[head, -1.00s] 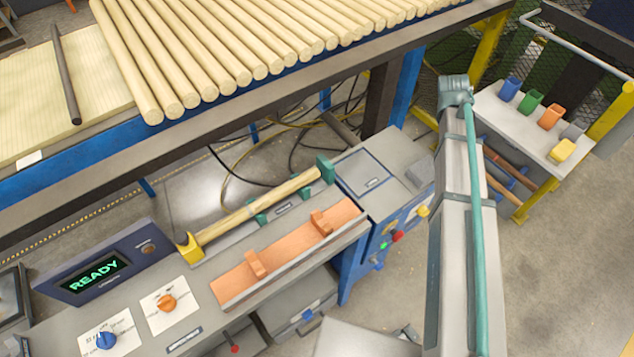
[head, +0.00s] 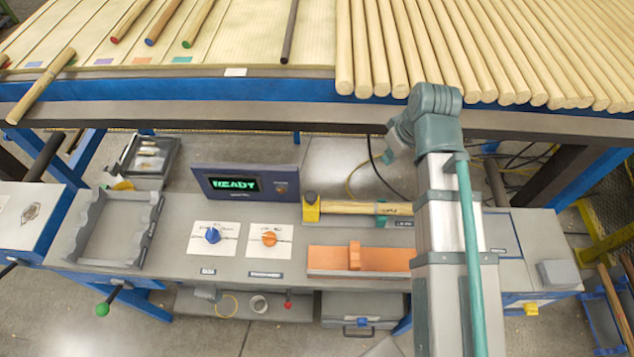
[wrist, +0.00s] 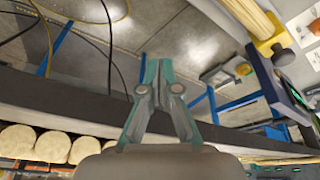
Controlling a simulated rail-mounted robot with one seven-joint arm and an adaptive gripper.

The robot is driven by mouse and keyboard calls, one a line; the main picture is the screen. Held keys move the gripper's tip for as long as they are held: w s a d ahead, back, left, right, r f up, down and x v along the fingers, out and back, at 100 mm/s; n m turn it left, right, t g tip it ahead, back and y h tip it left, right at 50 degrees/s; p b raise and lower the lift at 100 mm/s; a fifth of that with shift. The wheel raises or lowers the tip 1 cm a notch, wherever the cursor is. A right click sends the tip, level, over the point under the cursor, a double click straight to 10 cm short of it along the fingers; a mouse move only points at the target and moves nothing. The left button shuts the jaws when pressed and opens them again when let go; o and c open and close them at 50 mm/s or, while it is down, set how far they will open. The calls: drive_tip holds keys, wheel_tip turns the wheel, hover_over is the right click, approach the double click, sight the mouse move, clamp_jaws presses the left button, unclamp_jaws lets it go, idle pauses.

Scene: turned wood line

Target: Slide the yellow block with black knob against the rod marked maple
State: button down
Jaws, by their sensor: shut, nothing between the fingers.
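The yellow block (head: 312,212) with a black knob stands on the grey bench at the left end of a pale wooden rod (head: 360,207). In the wrist view the yellow block (wrist: 266,47) and its dark knob are at the upper right, beside the rod's end (wrist: 249,17). I cannot tell whether block and rod touch. The rod has small dark marks, too small to read. My gripper (wrist: 157,61) is shut and empty, pointing past the bench, apart from the block. My arm hides the rod's right end in the head view.
The screen (head: 236,185) reads READY. A blue knob (head: 212,235) and an orange knob (head: 269,238) sit left of an orange trough (head: 335,262). A long table edge (head: 220,116) with pale rods runs behind. A grey notched cradle (head: 108,228) stands left.

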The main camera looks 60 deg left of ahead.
drive_tip(key=s+a+r+n+g, duration=0.1)
drive_tip(key=s+a+r+n, duration=0.15)
drive_tip(key=s, duration=0.65)
drive_tip(key=s+a+r+n+g, duration=0.1)
drive_tip(key=s+a+r+n, duration=0.15)
drive_tip(key=s, duration=0.65)
drive_tip(key=p, duration=0.3)
hover_over(311, 205)
drive_tip(key=a, duration=0.3)
drive_tip(key=shift+n, duration=0.3)
drive_tip(key=shift+s+d+f, duration=0.1)
drive_tip(key=shift+f, duration=2.45)
drive_tip(key=shift+s+d+f, duration=0.1)
drive_tip(key=shift+f, duration=2.4)
drive_tip(key=shift+d, duration=0.1)
